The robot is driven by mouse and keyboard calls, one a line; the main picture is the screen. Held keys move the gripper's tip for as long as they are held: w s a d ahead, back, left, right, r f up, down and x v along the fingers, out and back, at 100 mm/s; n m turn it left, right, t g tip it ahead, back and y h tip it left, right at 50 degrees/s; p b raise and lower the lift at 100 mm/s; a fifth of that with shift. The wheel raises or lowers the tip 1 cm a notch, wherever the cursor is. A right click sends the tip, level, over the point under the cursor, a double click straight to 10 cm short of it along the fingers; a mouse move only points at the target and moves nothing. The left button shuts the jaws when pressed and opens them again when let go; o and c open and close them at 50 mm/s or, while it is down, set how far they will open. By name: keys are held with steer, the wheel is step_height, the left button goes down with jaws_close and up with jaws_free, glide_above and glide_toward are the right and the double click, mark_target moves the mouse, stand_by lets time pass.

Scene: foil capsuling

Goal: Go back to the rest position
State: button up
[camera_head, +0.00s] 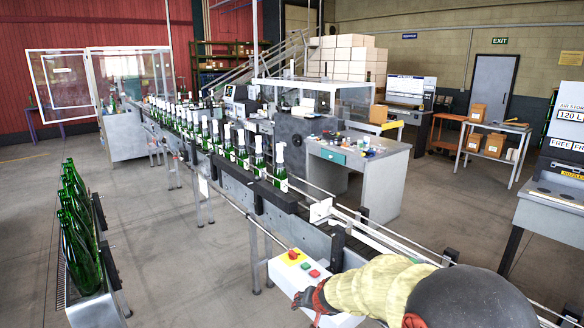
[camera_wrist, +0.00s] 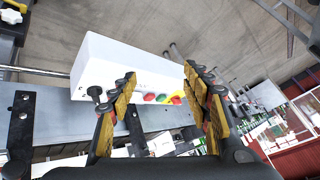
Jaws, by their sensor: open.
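My gripper (camera_wrist: 158,95) is open and empty in the wrist view, its two yellow-and-black fingers spread apart. Beyond the fingers is a white control box (camera_wrist: 110,68) with green, red and yellow buttons. In the head view my gripper (camera_head: 312,302) is at the bottom, low beside the control box (camera_head: 290,270) and its buttons. It looks close to the box; I cannot tell whether it touches. My arm covers the near end of the conveyor at the lower right.
A conveyor (camera_head: 230,170) carries a row of green bottles (camera_head: 259,158) with white tops. A rack (camera_head: 92,303) of green bottles stands at the left. A grey workbench (camera_head: 375,175) with small items is behind the conveyor. The floor between rack and conveyor is clear.

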steer(key=s+d+r+n+g, duration=0.1)
steer(key=s+d+r+g, duration=0.2)
steer(key=s, duration=0.8)
steer(key=s+d+r+n+h, duration=0.1)
steer(key=s+d+r, duration=0.25)
steer(key=s, duration=0.75)
steer(key=s+d+r+n+g, duration=0.1)
steer(key=s+d+r+g, duration=0.2)
steer(key=s, duration=0.8)
steer(key=s+d+r+t+h, duration=0.1)
steer(key=s+d+r+t, duration=0.3)
steer(key=s+r, duration=0.2)
steer(key=shift+s+d+r, duration=0.15)
steer(key=shift+s+r, duration=0.1)
steer(key=shift+r, duration=1.05)
